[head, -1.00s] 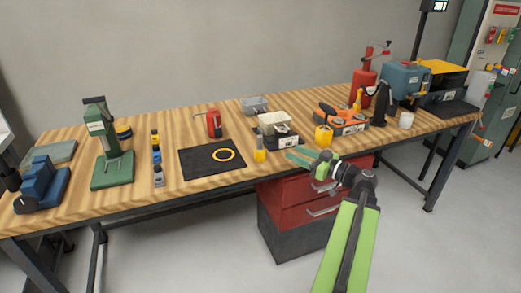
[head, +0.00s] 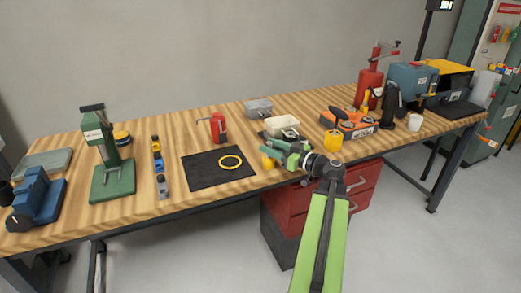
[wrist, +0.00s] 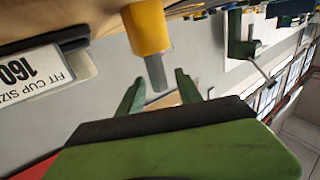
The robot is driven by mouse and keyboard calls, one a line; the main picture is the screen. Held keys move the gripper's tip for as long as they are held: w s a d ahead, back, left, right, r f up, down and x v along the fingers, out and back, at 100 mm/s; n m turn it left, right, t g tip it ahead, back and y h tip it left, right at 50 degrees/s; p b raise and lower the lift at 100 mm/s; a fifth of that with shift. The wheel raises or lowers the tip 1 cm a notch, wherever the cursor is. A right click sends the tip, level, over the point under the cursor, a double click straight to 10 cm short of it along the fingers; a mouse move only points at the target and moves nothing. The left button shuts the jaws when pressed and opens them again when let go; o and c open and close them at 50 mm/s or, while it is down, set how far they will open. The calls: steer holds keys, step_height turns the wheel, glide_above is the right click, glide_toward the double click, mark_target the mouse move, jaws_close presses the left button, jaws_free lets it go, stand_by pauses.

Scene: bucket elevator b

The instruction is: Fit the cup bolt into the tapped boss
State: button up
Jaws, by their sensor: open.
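A yellow cylinder with a grey shank, which looks like the cup bolt (wrist: 147,27), sits just beyond my gripper (wrist: 160,77) in the wrist view. The jaws are open and empty, with the shank's end near the gap between the fingertips. In the head view my gripper (head: 280,150) is at the table's front edge, right beside a yellow piece (head: 267,162) that seems to be the same bolt, partly hidden. I cannot pick out the tapped boss for certain.
A plate reading "FIT CUP SIZE 160" (wrist: 30,75) is close at left in the wrist view. A cream container (head: 284,122) stands behind my gripper, a second yellow piece (head: 332,140) to its right. A black mat (head: 205,178) with a yellow ring (head: 231,162) lies left.

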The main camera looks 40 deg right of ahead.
steer(key=shift+w, duration=0.95)
steer(key=shift+s+a+r, duration=0.1)
steer(key=shift+s, duration=0.1)
steer(key=shift+c, duration=0.3)
steer(key=shift+w, duration=0.15)
steer(key=shift+c, duration=1.1)
jaws_close()
